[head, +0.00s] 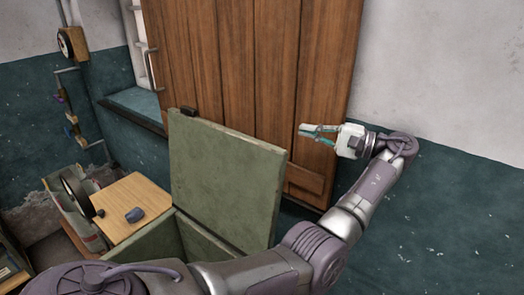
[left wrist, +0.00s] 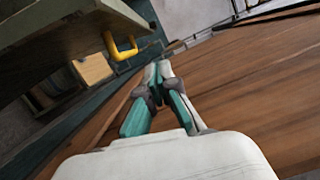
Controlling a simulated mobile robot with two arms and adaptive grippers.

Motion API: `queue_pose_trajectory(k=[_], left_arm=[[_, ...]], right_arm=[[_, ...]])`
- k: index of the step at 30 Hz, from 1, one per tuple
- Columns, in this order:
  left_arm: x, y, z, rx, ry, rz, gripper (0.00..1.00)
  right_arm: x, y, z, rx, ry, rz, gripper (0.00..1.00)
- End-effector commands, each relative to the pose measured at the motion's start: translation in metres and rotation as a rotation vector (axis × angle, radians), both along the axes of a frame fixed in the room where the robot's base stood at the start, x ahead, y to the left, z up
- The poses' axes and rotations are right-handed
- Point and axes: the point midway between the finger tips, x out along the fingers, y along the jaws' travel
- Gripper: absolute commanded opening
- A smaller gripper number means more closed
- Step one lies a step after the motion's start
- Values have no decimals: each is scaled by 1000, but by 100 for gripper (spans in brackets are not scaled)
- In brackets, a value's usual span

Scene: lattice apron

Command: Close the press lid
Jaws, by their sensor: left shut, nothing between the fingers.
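The press lid (head: 225,180) is a flat grey-green panel that stands raised and nearly upright, with its face toward the head camera. Below it is the green press body (head: 155,245), partly hidden by my arm. My left gripper (head: 312,130) is up to the right of the lid's upper right corner, apart from it, in front of the wooden door. In the left wrist view my left gripper (left wrist: 158,70) has its fingertips together and empty. A green panel (left wrist: 60,38), apparently the lid, is at upper left there, with a yellow handle (left wrist: 122,46) beside it. My right gripper is not in view.
The wooden door (head: 225,65) rises close behind the lid. Space right of the gripper looks clear.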

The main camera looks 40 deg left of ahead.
Motion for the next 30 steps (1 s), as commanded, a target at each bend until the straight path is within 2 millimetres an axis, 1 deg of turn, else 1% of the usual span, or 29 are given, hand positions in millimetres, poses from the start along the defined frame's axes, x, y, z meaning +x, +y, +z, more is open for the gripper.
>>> queue_pose_trajectory(k=[1, 4, 7, 10, 14, 17, 27, 28, 30], left_arm=[[0, 0, -17, 0, 0, 0, 0], [0, 0, -31, 0, 0, 0, 0], [0, 0, -40, 0, -1, 0, 0], [0, 1, -43, 0, -1, 0, 0], [-4, 10, -40, -1, 0, 2, 0], [-10, 25, -37, 1, 0, 3, 0], [-36, 94, -32, 1, 1, 4, 0], [-38, 97, -32, 1, 0, 2, 0], [-47, 92, -31, 0, 1, -2, 0]], right_arm=[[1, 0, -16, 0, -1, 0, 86], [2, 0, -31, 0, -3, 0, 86], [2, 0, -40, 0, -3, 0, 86], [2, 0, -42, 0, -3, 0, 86], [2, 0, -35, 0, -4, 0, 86], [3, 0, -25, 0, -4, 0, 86], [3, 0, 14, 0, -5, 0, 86], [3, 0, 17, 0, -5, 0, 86], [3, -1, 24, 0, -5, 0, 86]])
